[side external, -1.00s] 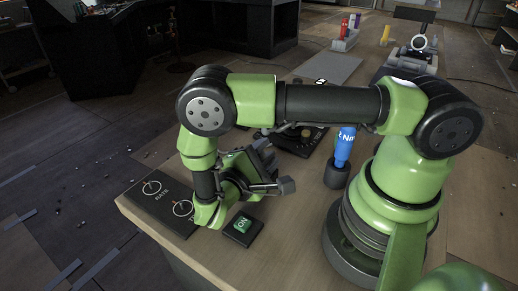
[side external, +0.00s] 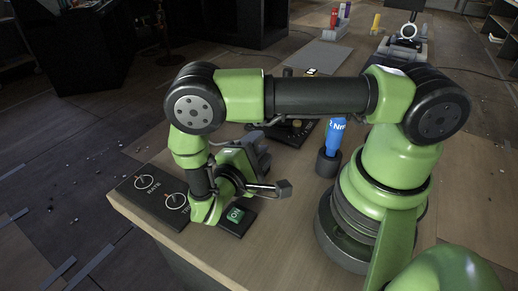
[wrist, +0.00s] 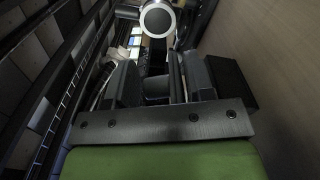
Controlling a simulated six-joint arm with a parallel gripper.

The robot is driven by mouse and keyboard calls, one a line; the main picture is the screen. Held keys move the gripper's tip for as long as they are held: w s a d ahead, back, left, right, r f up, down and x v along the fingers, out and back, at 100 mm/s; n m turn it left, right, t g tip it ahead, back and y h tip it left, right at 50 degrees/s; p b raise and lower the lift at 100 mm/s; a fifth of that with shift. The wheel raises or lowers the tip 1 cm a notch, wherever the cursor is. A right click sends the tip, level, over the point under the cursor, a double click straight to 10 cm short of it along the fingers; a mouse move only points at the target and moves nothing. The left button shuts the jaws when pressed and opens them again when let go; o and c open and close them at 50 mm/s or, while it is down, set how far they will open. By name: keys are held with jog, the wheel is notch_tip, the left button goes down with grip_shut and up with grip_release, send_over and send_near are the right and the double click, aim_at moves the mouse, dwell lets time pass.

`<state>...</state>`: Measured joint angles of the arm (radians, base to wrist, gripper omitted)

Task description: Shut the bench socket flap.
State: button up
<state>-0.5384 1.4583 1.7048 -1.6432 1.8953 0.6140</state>
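I cannot make out the bench socket flap in either view; my arm covers part of the bench (side external: 290,215) and may hide it. My gripper (side external: 252,152) is low over the near left part of the bench, behind my wrist and beyond the green ON switch (side external: 236,215). In the wrist view my gripper's two dark fingers (wrist: 157,65) stand apart with a gap between them, and I see nothing held there.
A dial panel marked RATE (side external: 147,182) lies at the bench's left corner. A blue tool (side external: 337,133) stands in a dark holder (side external: 328,163) near my base. A black unit with a knob (side external: 297,126) is behind my arm. A grey mat (side external: 320,55) lies farther back.

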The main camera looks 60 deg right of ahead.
jog(key=a, duration=1)
